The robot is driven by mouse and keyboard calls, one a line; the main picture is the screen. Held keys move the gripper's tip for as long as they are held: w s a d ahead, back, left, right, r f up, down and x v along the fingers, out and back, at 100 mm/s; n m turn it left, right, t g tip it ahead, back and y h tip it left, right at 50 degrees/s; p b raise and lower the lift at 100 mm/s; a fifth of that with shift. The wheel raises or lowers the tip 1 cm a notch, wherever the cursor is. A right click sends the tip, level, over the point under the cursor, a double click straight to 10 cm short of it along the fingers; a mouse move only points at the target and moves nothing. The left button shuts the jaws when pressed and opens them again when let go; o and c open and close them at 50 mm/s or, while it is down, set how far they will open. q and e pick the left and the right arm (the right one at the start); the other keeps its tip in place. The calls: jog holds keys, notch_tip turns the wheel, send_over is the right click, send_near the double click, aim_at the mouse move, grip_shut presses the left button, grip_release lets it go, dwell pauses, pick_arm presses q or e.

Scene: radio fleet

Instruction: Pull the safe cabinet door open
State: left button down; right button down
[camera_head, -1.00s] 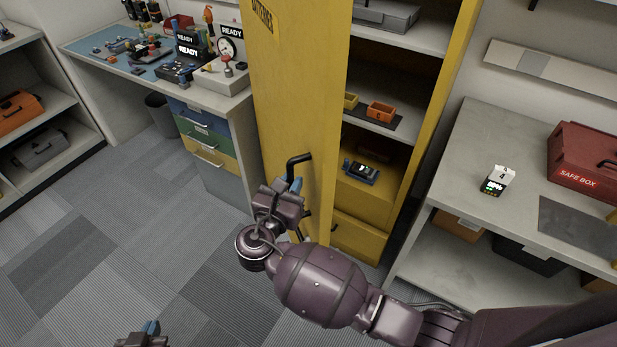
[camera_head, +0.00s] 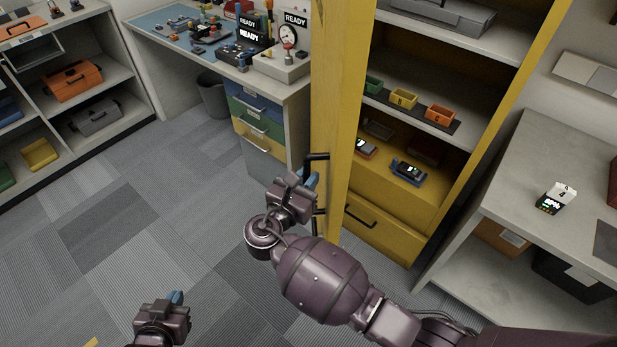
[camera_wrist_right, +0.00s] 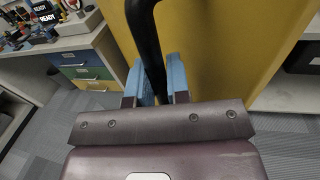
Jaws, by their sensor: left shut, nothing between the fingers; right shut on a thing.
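The yellow cabinet door (camera_head: 340,110) stands open, swung out to the left and seen almost edge-on in the head view. Its black bar handle (camera_head: 318,158) is on the face turned left. My right gripper (camera_head: 308,184) is shut on this handle. In the right wrist view its blue fingers (camera_wrist_right: 160,80) close around the black handle (camera_wrist_right: 148,45), close to the yellow door panel (camera_wrist_right: 210,40). The yellow cabinet (camera_head: 480,130) shows its inside shelves. My left gripper (camera_head: 176,299) is shut and empty over the floor at the bottom left, well away from the door.
On the cabinet shelves are green, yellow and orange bins (camera_head: 403,98) and handheld radios (camera_head: 408,171). A grey table (camera_head: 545,150) stands close on the right. A workbench with coloured drawers (camera_head: 258,123) is behind the door. The carpet (camera_head: 120,225) to the left is clear.

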pick_arm(q)
jog(key=shift+s, duration=0.1)
dwell(0.3)
pick_arm(e)
jog(key=c, duration=1.1)
grip_release()
jog(key=shift+w, duration=0.1)
pick_arm(q)
jog(key=shift+f, duration=0.1)
